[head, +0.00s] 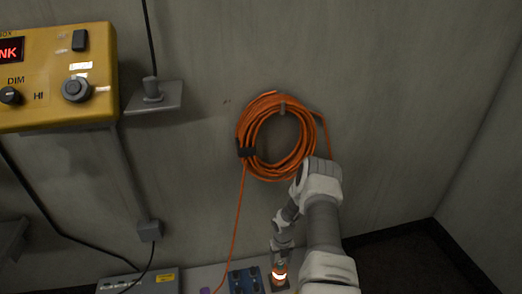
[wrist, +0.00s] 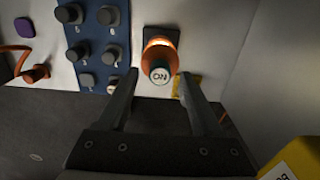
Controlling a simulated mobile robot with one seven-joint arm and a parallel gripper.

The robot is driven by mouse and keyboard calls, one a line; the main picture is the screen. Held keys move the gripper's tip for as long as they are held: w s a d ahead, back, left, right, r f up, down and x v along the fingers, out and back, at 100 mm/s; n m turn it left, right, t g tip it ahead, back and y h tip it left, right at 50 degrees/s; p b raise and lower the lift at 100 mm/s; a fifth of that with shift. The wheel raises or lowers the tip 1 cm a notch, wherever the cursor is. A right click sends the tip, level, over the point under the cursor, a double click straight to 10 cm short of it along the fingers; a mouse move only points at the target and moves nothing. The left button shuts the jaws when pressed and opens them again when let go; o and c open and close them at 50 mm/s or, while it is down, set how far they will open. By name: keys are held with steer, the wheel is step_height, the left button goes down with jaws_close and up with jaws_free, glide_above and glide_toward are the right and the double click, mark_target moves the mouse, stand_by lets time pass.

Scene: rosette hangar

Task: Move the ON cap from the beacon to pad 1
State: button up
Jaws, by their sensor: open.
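The ON cap (wrist: 160,76) is a dark round cap with a pale top marked ON. It sits on the orange, glowing beacon (wrist: 158,48), which also shows in the head view (head: 279,274). My gripper (wrist: 158,75) is open, with one finger on each side of the cap and a gap on both sides. The blue board (wrist: 71,35) lies to the left in the wrist view and bears several dark round caps or knobs; it also shows in the head view (head: 237,283). Its marks are too small to read, so I cannot tell which is pad 1.
A purple piece (wrist: 25,28) and an orange cable end (wrist: 36,74) lie left of the board. A yellow object (wrist: 298,160) is at the lower right. A coiled orange cable (head: 243,130) hangs on the wall; a yellow control box (head: 50,110) is at upper left.

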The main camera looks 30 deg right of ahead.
mark_target(280, 263)
step_height(280, 263, down, 2)
steer(key=shift+f+b, duration=0.1)
steer(key=shift+b, duration=0.45)
steer(key=shift+c, duration=0.3)
stand_by(0.5)
jaws_close()
stand_by(1.1)
steer(key=shift+r, duration=0.2)
steer(key=shift+r+p, duration=1.6)
steer(key=shift+r, duration=1.35)
